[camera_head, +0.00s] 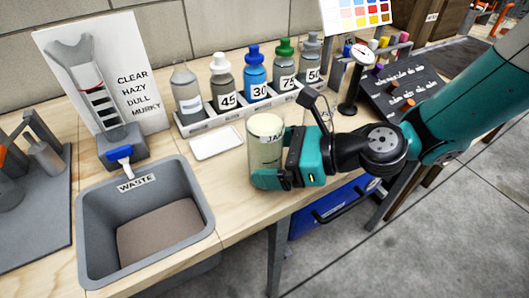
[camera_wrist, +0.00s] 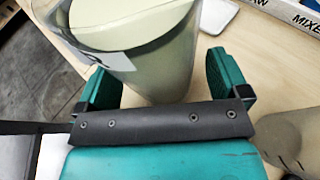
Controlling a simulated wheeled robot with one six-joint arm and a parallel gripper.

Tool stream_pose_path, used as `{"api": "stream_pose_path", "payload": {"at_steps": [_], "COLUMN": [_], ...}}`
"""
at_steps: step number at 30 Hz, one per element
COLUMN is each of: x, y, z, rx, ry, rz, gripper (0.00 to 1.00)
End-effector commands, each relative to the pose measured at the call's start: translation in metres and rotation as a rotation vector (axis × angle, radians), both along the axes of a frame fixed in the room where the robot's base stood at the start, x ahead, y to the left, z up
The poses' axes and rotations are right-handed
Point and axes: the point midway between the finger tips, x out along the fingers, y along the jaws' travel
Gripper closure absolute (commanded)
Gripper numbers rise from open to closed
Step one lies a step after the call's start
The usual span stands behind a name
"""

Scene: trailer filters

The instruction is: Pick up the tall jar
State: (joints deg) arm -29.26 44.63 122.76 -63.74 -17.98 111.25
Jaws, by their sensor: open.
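In the wrist view the jar (camera_wrist: 155,50) sits between the two teal fingers of my gripper (camera_wrist: 165,80). The gripper is open, one finger on each side of the jar's lower part. In the head view my gripper (camera_head: 268,180) reaches the jar from the right. Whether the fingers touch the jar cannot be told.
A grey waste bin (camera_head: 90,235) is set at the bench's left front. Behind the jar stands a white rack (camera_head: 215,122) of several numbered bottles, with a white tray (camera_head: 216,143) before it. A gauge stand (camera_head: 349,95) and black panel (camera_head: 400,90) are to the right.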

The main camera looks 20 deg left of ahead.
Motion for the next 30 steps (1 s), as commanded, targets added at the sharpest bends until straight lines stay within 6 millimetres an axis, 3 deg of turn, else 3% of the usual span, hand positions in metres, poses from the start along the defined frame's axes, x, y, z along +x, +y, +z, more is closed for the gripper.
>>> {"api": "stream_pose_path", "payload": {"at_steps": [8, 18, 30], "x": [-0.0004, -0.0004, -0.0003], "y": [0.0055, 0.0055, 0.0055], "z": [-0.0018, -0.0006, 0.0016], "rx": [0.000, 0.003, 0.003], "ry": [0.002, 0.000, 0.000], "rz": [-0.002, 0.000, -0.001], "gripper": [0.07, 0.76, 0.76]}}
